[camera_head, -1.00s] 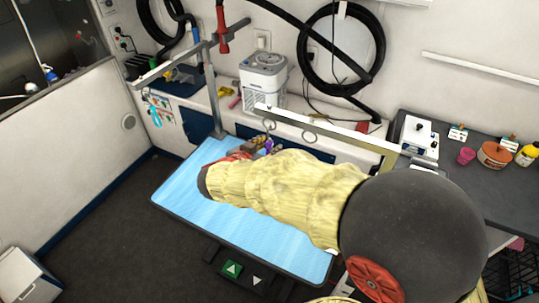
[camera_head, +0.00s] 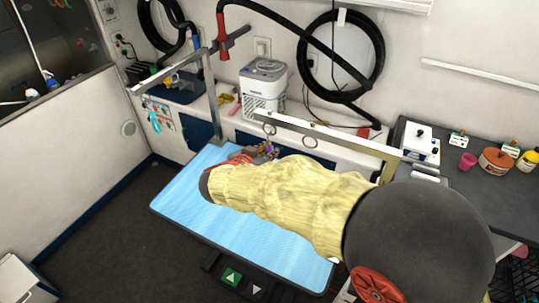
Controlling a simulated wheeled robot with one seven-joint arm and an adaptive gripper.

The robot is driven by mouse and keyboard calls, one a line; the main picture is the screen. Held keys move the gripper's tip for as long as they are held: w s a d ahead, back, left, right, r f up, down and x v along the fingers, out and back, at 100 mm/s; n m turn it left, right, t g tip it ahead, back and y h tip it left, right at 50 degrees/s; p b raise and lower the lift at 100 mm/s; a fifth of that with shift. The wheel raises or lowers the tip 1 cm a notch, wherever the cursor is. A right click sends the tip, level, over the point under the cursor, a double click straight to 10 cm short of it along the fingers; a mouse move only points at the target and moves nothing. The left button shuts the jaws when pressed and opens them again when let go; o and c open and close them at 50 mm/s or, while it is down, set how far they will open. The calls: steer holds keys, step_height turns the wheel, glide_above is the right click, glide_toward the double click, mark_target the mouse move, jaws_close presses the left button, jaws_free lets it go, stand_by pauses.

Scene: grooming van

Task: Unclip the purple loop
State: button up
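A small purple thing (camera_head: 268,149), likely the purple loop, shows at the far end of my arm, just below a metal ring (camera_head: 269,129) on the grooming bar (camera_head: 330,132). My gripper (camera_head: 262,152) is beside it over the far edge of the blue table (camera_head: 180,205). My yellow-sleeved arm hides much of the gripper. The fingers are too small and covered to tell whether they are open or shut, or whether they touch the purple thing. How the loop joins the ring cannot be made out.
A second ring (camera_head: 310,141) hangs from the bar to the right. A second metal arm (camera_head: 190,68) stands at the left. A white dryer box (camera_head: 264,82) is behind the table. A counter (camera_head: 470,185) with jars is at the right. Dark floor (camera_head: 110,215) is clear at the left.

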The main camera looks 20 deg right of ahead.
jaws_close()
steer(key=shift+r, duration=0.95)
steer(key=shift+s+a+b, duration=0.1)
steer(key=shift+a+b, duration=0.05)
steer(key=shift+b, duration=0.3)
steer(key=shift+s+a+b, duration=1.45)
steer(key=shift+s+b, duration=0.05)
steer(key=shift+b, duration=0.05)
steer(key=shift+f+b+v, duration=0.15)
steer(key=shift+b+v, duration=0.5)
steer(key=shift+v, duration=0.35)
steer(key=shift+f+b+v, duration=0.15)
steer(key=shift+b+v, duration=0.45)
steer(key=shift+v, duration=0.4)
steer(key=shift+s+a, duration=0.1)
